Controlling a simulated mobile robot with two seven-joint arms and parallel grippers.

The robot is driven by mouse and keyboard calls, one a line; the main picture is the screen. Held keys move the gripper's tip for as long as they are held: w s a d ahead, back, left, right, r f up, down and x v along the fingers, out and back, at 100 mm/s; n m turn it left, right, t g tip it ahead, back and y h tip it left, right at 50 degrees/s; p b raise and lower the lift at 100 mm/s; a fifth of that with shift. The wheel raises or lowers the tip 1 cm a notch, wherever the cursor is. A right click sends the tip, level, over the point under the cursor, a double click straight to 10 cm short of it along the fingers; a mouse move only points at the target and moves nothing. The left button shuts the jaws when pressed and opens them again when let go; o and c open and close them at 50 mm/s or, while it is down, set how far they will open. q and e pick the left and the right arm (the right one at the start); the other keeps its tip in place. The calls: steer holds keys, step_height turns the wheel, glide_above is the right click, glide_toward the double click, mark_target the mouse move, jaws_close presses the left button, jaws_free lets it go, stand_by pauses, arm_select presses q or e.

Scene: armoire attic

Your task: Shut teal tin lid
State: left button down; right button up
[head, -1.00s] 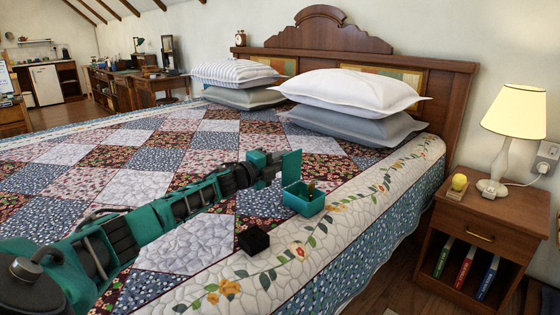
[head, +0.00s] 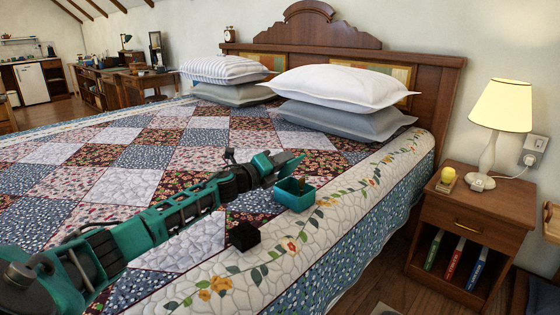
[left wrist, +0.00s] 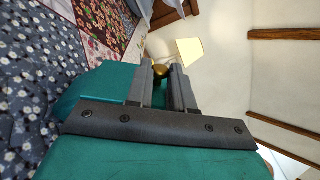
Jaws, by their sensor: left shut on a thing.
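The teal tin (head: 295,202) sits on the quilt near the bed's right edge, its top uncovered. Something small and yellowish shows inside. Its teal lid (head: 289,165) stands tilted up at the tin's back edge. My left gripper (head: 272,169) is at the lid, on its left side. In the left wrist view the fingers (left wrist: 160,74) are closed around a small brassy knob (left wrist: 160,71), with a teal surface (left wrist: 98,82) beside them. My right gripper is not in view.
A black cube (head: 244,236) lies on the quilt in front of the tin. White and grey pillows (head: 345,88) lie behind it, by the headboard. A nightstand (head: 473,204) with a lamp (head: 500,108) stands to the right. Open quilt lies left of my arm.

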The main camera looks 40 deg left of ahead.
arm_select(q)
steer(key=shift+d, duration=0.1)
stand_by(0.3)
steer(key=c, duration=1)
jaws_free()
steer(key=shift+s, duration=0.1)
steer(key=s+a+p, duration=0.1)
steer(key=s, duration=1.1)
steer(key=shift+s+a+p, duration=0.2)
steer(key=shift+s+p, duration=0.15)
